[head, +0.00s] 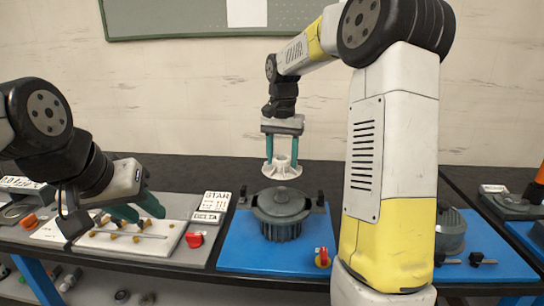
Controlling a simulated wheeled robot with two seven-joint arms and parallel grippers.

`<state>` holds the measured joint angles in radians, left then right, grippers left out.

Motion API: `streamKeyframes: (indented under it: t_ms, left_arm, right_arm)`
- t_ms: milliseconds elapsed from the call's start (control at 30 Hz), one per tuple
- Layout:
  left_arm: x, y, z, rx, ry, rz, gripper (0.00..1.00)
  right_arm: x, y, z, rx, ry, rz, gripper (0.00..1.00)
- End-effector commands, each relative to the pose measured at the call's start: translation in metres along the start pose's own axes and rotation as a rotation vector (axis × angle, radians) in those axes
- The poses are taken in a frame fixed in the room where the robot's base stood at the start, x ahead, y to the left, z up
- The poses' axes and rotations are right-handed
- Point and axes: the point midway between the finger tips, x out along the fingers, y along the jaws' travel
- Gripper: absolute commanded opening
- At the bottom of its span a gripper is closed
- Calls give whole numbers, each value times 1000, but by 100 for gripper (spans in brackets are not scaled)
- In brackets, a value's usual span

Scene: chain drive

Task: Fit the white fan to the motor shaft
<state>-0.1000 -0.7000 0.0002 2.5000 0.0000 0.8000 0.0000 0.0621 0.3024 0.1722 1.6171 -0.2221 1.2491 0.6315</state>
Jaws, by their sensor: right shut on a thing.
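The motor stands on a blue plate on the table. I cannot make out the shaft, and the fan's underside is hidden. My left gripper (138,208) has its teal fingers spread and empty, over a white board with small brass-coloured parts.
The white board (160,246) lies left of the blue plate (240,245). A red knob (195,239) and sign plates (212,205) sit between them. A red-handled part (322,257) is at the plate's front right. My right arm covers the area right of the motor.

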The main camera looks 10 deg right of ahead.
Motion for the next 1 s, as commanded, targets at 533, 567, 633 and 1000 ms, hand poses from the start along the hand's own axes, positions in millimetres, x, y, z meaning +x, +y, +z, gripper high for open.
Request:
streamKeyframes:
  t_ms: [533,567,633,1000]
  left_arm:
    - [0,0,0,0,0,0,36]
    - [0,0,0,0,0,0,36]
    - [0,0,0,0,0,0,36]
    - [0,0,0,0,0,0,36]
  right_arm:
    - [45,0,0,-1,-1,0,2]
    - [46,0,0,0,0,0,2]
    - [48,0,0,0,0,0,2]
    - [49,0,0,0,0,0,2]
